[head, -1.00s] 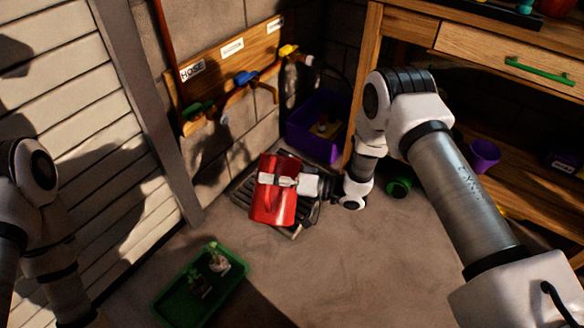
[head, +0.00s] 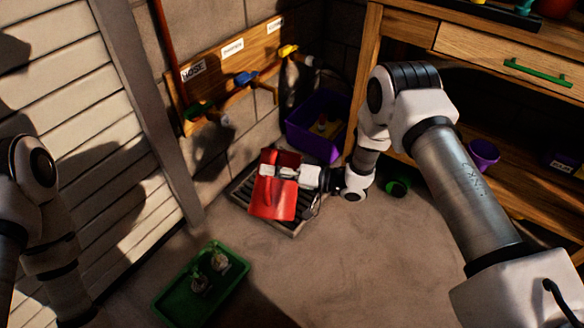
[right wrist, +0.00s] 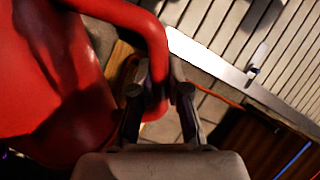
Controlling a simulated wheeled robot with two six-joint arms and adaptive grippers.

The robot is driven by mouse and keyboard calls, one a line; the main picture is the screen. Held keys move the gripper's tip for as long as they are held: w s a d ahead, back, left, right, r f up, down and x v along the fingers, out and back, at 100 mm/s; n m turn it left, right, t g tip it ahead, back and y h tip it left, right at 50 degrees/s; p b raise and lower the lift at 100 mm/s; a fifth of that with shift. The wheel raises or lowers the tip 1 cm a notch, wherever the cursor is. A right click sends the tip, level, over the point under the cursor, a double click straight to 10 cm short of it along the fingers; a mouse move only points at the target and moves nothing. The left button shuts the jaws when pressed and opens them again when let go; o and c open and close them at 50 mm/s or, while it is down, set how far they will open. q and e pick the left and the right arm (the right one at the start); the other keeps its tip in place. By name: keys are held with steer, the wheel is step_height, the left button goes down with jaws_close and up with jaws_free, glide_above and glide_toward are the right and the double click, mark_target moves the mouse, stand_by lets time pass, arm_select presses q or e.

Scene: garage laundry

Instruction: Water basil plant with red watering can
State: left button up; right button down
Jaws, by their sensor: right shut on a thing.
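The red watering can (head: 272,200) hangs in front of or over a dark slatted grate, left of my right forearm. My right gripper (head: 285,173) is shut on it. In the right wrist view, the fingers (right wrist: 160,95) close around the can's curved red handle (right wrist: 155,45), and the can body (right wrist: 45,80) fills the left side. Two small plants in pale pots, a front one (head: 199,282) and a rear one (head: 219,262), stand in a green tray (head: 160,308). I cannot tell which is basil. My left arm shows at the left edge; its gripper is out of view.
The slatted grate (head: 238,192) lies on the floor by the wall. Labelled taps (head: 243,78) are mounted on a wooden board above. A purple bin (head: 312,142) stands in the corner. A wooden workbench (head: 366,70) is at the right. The floor between the grate and tray is clear.

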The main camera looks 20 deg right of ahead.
mark_target(273, 157)
steer(key=shift+r, duration=0.1)
stand_by(0.4)
steer(key=shift+w+d+r+m+p, duration=0.25)
steer(key=shift+w+r, duration=0.2)
steer(key=shift+r, duration=0.05)
steer(key=shift+w+d+r+m+p, duration=0.25)
steer(key=shift+w+r, duration=0.15)
steer(key=shift+r, duration=0.2)
steer(key=shift+w+d+r, duration=0.15)
steer(key=shift+w+r, duration=0.15)
steer(key=shift+w, duration=0.05)
steer(key=shift+w+d+r+m+p, duration=0.3)
steer(key=shift+w+r+m+p, duration=0.1)
steer(key=shift+w+r+m, duration=0.2)
stand_by(0.4)
steer(key=shift+w+d+r+m, duration=0.3)
steer(key=shift+w+d+r, duration=0.15)
steer(key=shift+w+r, duration=0.25)
steer(key=shift+w+d+r, duration=0.15)
steer(key=shift+w+r, duration=0.05)
steer(key=shift+w, duration=0.05)
stand_by(0.4)
